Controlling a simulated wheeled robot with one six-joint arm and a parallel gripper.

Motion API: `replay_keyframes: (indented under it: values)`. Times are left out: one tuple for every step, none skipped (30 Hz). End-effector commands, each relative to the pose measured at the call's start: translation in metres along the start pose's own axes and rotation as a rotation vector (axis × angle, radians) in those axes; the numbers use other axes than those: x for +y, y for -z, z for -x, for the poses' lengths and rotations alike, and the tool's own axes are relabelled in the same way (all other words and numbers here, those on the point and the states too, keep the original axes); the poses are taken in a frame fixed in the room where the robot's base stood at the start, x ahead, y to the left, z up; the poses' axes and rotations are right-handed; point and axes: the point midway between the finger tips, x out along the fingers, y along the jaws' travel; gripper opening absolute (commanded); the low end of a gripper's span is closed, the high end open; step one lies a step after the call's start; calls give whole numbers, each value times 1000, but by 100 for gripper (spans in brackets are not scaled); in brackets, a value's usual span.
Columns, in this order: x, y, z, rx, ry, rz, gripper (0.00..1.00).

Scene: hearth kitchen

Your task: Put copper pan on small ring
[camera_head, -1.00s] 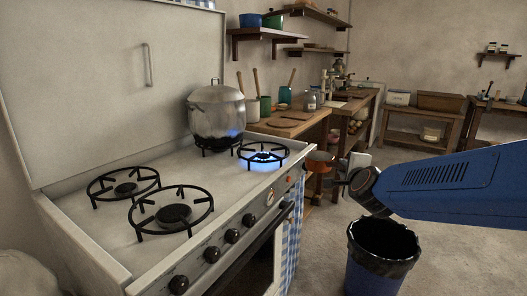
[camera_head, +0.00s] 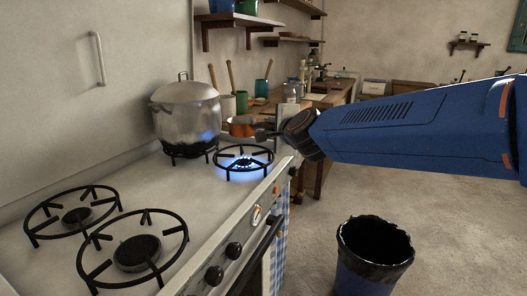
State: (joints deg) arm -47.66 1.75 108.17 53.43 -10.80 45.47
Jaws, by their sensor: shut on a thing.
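The copper pan (camera_head: 240,127) is partly visible beyond the lit front right ring, above the level of the stove top. My gripper (camera_head: 270,133) is at its right, shut on the pan, seemingly by its dark handle; the grip itself is small and partly hidden by my wrist. The lit ring (camera_head: 243,165) has a black grate with blue flame and nothing standing on it. It looks smaller than the bare front left ring (camera_head: 133,252). The back left ring (camera_head: 73,215) is also bare and unlit. I cannot tell for sure which ring is smallest.
A large lidded metal pot (camera_head: 187,113) stands on the back right ring, close to the pan's left. A wooden counter (camera_head: 325,100) with jars and utensils lies beyond the stove. A dark bin (camera_head: 374,255) stands on the floor at the right. The left stove top is clear.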

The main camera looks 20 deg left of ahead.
Motion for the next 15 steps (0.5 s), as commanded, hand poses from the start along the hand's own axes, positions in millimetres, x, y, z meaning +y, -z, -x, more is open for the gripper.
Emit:
replay_keyframes:
  values:
    - [4, 0, -1, 0, 0, 1, 0]
    - [8, 1, -2, 0, 0, 2, 0]
    - [14, 2, -3, 1, -2, 2, 0]
    - [17, 2, -4, 1, -1, 2, 0]
    - [20, 2, -5, 1, -1, 2, 0]
    - [23, 3, -5, 1, 0, 1, 0]
    - [26, 3, -6, 0, 1, 0, 0]
    - [28, 3, -6, 0, 1, 1, 0]
    - [30, 4, -7, -1, 1, 0, 0]
    - [33, 4, -8, 0, 0, 0, 0]
    - [34, 4, -8, 0, 0, 0, 0]
    - [36, 4, -8, 0, 1, -1, 0]
    - [37, 4, -9, 0, 1, 0, 0]
    - [38, 4, -9, 0, 1, 0, 0]
    - [41, 5, -10, 1, 1, 0, 0]
